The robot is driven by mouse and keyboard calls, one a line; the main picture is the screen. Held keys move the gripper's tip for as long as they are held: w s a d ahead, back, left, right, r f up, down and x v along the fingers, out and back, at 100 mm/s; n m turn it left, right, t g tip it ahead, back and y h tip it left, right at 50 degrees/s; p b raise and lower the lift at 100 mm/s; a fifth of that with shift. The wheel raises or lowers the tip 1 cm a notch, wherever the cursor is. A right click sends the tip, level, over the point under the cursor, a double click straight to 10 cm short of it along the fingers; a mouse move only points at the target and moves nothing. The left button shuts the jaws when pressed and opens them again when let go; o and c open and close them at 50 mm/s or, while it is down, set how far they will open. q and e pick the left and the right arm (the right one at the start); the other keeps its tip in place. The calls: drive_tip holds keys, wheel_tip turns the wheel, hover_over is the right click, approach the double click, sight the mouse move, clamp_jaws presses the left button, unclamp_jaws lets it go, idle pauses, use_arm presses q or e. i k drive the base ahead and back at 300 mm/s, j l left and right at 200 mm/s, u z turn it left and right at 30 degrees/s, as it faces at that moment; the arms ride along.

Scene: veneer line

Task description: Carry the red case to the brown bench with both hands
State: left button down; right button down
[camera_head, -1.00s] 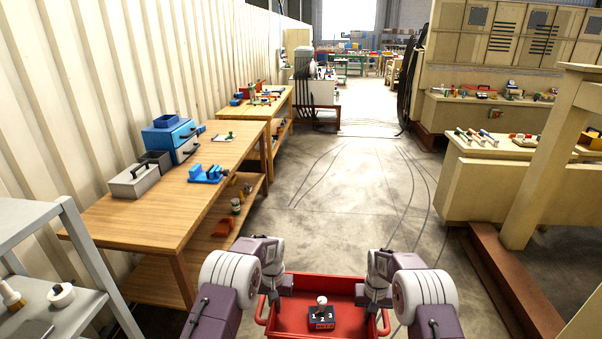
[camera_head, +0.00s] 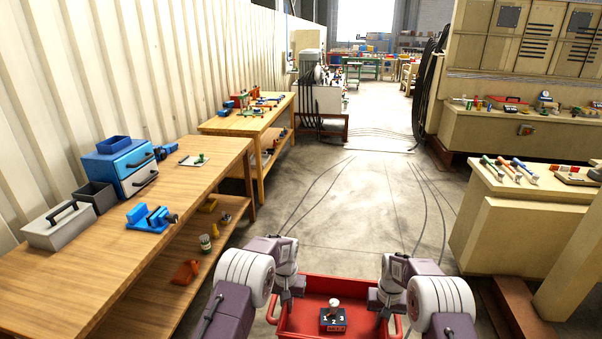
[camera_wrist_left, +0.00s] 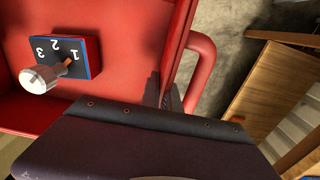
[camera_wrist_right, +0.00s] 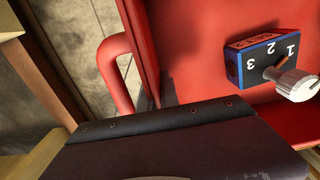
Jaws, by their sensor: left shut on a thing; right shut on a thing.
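The red case (camera_head: 301,318) is an open red tray with a loop handle on each side, held level in front of me. In it sits a small dark block (camera_head: 333,320) numbered 1, 2, 3 with a pale knob. My left gripper (camera_head: 290,292) is shut on the case's left side, by the left handle (camera_wrist_left: 203,70). My right gripper (camera_head: 381,300) is shut on the right side, by the right handle (camera_wrist_right: 113,75). The fingertips are mostly hidden in both wrist views. The brown bench (camera_head: 185,190) stands along the left wall.
On the bench are a blue drawer box (camera_head: 122,165), a grey toolbox (camera_head: 58,228), a blue vice (camera_head: 150,218) and a small board (camera_head: 195,160). A second wooden bench (camera_head: 240,124) stands beyond. A cream counter (camera_head: 515,215) is on the right.

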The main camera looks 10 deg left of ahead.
sight(88, 266)
drive_tip(key=i, duration=1.5)
drive_tip(key=i+u, duration=0.1)
drive_tip(key=u, duration=2.6)
drive_tip(key=i+u, duration=0.1)
drive_tip(key=i, duration=1.4)
